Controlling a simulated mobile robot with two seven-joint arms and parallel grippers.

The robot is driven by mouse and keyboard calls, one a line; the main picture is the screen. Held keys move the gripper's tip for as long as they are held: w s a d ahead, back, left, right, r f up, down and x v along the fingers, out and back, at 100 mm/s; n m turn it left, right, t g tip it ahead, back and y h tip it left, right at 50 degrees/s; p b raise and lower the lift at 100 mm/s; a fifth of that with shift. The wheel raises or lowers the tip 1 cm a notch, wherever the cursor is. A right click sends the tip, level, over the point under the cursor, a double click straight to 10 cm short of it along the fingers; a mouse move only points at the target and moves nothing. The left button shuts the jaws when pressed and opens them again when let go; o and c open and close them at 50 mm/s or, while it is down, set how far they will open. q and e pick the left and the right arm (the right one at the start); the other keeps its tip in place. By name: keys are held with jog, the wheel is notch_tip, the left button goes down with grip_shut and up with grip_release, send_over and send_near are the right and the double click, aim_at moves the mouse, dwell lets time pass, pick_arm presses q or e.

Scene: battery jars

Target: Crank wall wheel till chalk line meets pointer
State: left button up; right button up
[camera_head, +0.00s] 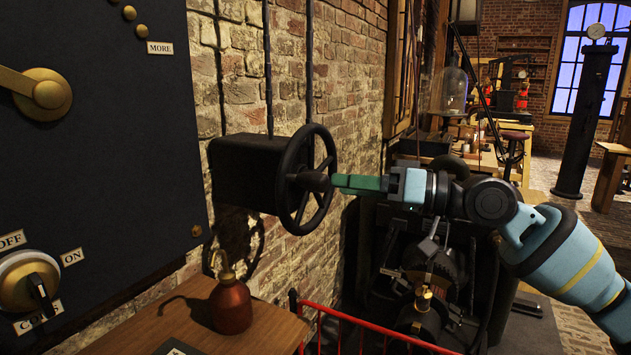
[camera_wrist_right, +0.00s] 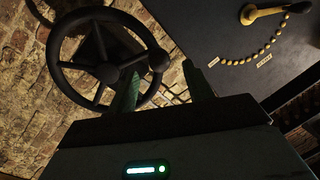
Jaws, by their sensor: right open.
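The dark spoked wall wheel (camera_head: 291,148) is mounted on a black box (camera_head: 243,172) on the brick wall. A dark handle (camera_head: 316,182) sticks out from it toward my right gripper (camera_head: 338,183). The green fingers point at this handle, close to it; contact cannot be told. In the right wrist view the wheel (camera_wrist_right: 62,64) is at the left and the rounded handle end (camera_wrist_right: 158,60) lies between the two spread fingers (camera_wrist_right: 163,80). The gripper is open. No chalk line or pointer can be made out. My left gripper is not in view.
A black panel (camera_head: 110,130) with brass knobs and a dial fills the left. A red oil can (camera_head: 231,303) stands on a wooden table (camera_head: 270,325) below the wheel. A red rail (camera_head: 370,326) and dark machinery (camera_head: 430,270) sit below my right arm.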

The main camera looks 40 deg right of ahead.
aim_at(315, 191)
jog(key=shift+p+x, duration=1.1)
jog(key=shift+x, duration=1.55)
jog(key=shift+w+a, duration=0.15)
jog(key=shift+w, duration=0.25)
jog(key=shift+w+a, duration=0.1)
jog(key=shift+w, duration=0.05)
jog(key=c, duration=0.7)
grip_shut()
